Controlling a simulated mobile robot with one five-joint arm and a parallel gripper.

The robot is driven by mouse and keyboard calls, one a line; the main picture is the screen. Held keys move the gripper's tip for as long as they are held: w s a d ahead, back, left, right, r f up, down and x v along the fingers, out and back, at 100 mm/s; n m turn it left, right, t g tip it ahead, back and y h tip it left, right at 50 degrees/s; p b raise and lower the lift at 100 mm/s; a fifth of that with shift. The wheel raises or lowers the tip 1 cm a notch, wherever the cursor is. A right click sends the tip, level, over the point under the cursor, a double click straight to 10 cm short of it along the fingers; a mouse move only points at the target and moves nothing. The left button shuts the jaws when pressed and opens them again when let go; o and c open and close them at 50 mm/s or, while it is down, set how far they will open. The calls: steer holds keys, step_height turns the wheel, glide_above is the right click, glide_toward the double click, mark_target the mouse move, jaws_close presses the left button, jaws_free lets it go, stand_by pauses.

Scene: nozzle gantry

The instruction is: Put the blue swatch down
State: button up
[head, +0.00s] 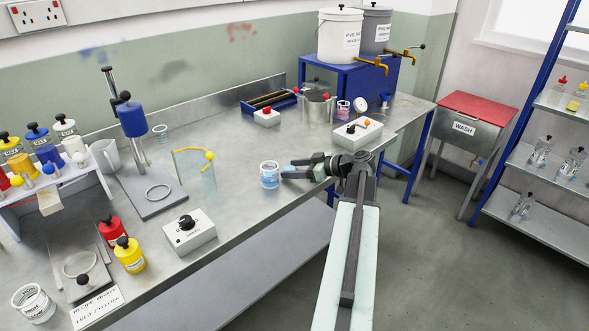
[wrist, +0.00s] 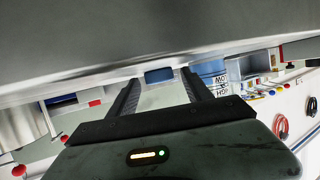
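My gripper (head: 290,168) reaches left over the front part of the bench. Its two dark fingers stand apart in the wrist view (wrist: 160,82). A small blue block-like patch (wrist: 159,75) shows between and just past the fingertips, narrower than the gap. I cannot tell whether it is the blue swatch in my grip or something farther off. A pale area fills the gap behind it. In the head view, a clear cup with blue contents (head: 269,176) stands just left of the fingertips. No blue swatch can be made out clearly there.
The steel bench (head: 240,215) has some bare surface around a white switch box (head: 189,232). A clear panel with a yellow piece (head: 194,168) stands left of the cup. A second control box (head: 358,133) is behind my arm.

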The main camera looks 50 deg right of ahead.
steer(key=shift+s+r, duration=0.15)
steer(key=shift+r, duration=0.15)
steer(key=p+v, duration=0.4)
steer(key=v, duration=0.6)
steer(key=shift+s+d+r, duration=0.15)
steer(key=shift+s, duration=0.15)
steer(key=shift+s+d, duration=0.1)
steer(key=shift+s, duration=0.35)
